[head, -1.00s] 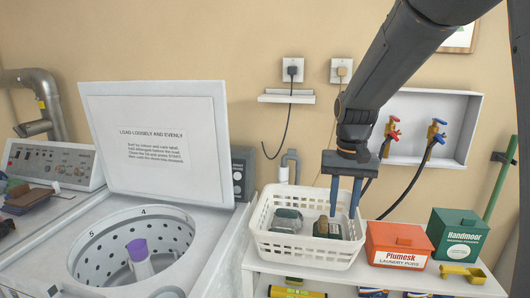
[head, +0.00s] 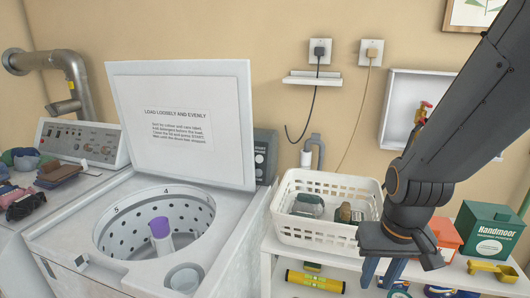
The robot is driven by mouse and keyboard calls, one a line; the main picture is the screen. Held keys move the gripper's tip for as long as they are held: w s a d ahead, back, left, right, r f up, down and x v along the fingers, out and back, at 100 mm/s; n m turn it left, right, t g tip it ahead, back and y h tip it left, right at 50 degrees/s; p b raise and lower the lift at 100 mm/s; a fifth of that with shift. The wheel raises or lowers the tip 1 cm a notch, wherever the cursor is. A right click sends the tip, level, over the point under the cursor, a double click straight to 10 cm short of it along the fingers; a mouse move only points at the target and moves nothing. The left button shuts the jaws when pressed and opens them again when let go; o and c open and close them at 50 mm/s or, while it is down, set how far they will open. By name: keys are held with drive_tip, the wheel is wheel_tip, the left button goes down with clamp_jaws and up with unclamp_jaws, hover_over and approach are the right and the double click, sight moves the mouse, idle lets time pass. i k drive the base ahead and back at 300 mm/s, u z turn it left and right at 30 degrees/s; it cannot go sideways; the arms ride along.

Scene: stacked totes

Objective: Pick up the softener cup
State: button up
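A purple cup-like piece (head: 160,227) sits on top of the pale centre post inside the open washer tub (head: 157,225). A round grey cup-like piece (head: 182,278) is at the washer's front right corner. I cannot tell for certain which is the softener cup. My gripper (head: 382,270) points down with its two blue fingers apart and nothing seen between them. It is in front of the shelf, to the right of both pieces and well apart from them. The finger ends are partly hard to see against the shelf.
A white basket (head: 290,232) holding a few items stands on the white shelf unit. An orange box (head: 447,238), a green box (head: 487,229) and a yellow scoop (head: 493,270) are to its right. The raised washer lid (head: 185,125) stands behind the tub. Clothes (head: 58,173) lie at far left.

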sight(160, 226)
drive_tip(key=u, duration=3.1)
drive_tip(key=i, duration=2.65)
drive_tip(key=z, duration=3.5)
